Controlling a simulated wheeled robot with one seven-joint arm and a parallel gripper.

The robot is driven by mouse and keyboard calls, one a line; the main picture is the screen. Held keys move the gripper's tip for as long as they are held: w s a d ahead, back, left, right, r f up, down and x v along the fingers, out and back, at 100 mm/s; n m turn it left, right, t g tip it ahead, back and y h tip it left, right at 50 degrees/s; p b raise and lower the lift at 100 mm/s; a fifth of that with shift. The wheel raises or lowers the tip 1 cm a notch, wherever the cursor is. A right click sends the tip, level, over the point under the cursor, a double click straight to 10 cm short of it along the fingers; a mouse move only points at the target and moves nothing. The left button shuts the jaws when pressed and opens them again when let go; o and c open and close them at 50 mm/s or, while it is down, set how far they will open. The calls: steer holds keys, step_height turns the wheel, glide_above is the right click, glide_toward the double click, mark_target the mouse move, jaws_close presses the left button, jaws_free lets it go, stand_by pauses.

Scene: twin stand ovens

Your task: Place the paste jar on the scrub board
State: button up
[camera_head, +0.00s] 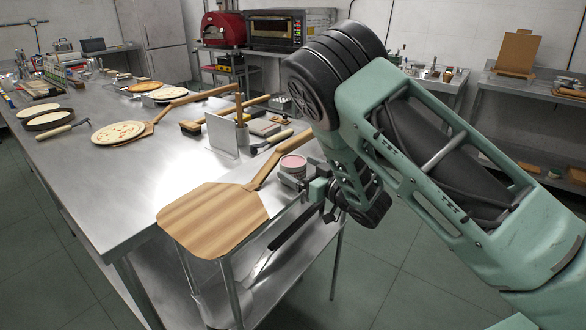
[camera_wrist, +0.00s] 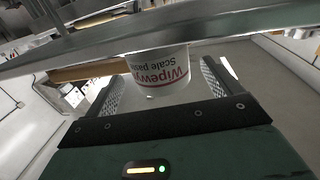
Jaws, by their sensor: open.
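The paste jar (camera_head: 293,163), a small tub with a pink top, stands near the table's right edge, beside the handle of a wooden peel. In the wrist view the jar (camera_wrist: 158,68) is white with red lettering, upside down in the picture. My gripper (camera_head: 305,183) is at the jar, partly hidden by my arm. In the wrist view my gripper (camera_wrist: 162,82) is open, its fingers on either side of the jar with visible gaps. I cannot tell for sure which object is the scrub board; a flat grey piece (camera_head: 264,127) lies behind the jar.
The wooden peel (camera_head: 212,215) overhangs the front corner of the steel table (camera_head: 105,190). Pizzas (camera_head: 118,132) and pans lie further left. The table's left front is clear.

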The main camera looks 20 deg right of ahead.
mark_target(292, 164)
steer(key=shift+p+x, duration=0.3)
steer(key=shift+x, duration=1.45)
steer(key=c, duration=1.3)
